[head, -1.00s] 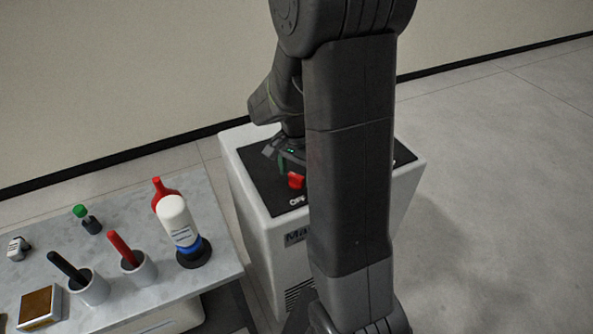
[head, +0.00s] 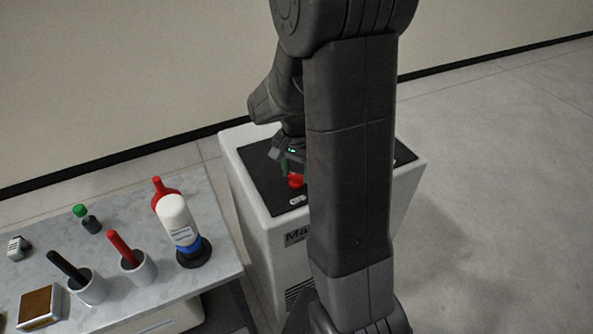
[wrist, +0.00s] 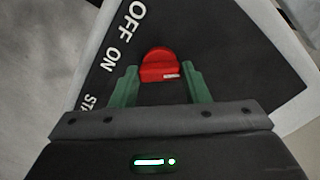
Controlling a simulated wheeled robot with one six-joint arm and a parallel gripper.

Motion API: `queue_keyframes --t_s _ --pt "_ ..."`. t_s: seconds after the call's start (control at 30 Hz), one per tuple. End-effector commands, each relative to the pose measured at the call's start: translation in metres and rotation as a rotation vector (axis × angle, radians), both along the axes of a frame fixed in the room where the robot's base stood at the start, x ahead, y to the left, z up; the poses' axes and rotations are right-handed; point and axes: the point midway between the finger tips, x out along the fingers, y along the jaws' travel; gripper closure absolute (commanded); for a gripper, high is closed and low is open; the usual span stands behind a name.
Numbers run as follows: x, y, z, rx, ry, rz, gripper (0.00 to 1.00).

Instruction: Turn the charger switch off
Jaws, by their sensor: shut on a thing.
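The charger switch is a red knob (wrist: 160,62) on the black top panel (wrist: 227,50) of a white charger cabinet (head: 262,245). In the wrist view, white OFF, ON and partly cut-off STA lettering runs beside it on the left. A small white mark shows on the knob's near right side. My gripper (wrist: 160,82) has green fingers on either side of the knob and is shut on it. In the head view the knob (head: 296,181) shows just below my gripper (head: 291,168); my arm hides much of the panel.
A marble-topped table (head: 130,205) stands left of the cabinet. Floor at right is clear.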

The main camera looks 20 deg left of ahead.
Motion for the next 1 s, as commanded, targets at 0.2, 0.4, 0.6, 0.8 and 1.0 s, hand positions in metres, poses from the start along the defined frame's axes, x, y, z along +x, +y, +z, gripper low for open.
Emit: queue_keyframes --t_s 0.2,0.4,0.6,0.8,1.0 --pt "0.0001 0.0002 0.0002 0.001 -0.001 0.192 0.81" --pt "0.0002 0.0003 0.0004 0.001 -0.001 0.383 0.81" --pt "0.0003 0.0004 0.0005 0.001 -0.002 0.562 0.81" --pt "0.0004 0.0005 0.0006 0.001 -0.002 0.712 0.81" --pt "0.0004 0.0005 0.0007 0.001 -0.002 0.816 0.81"
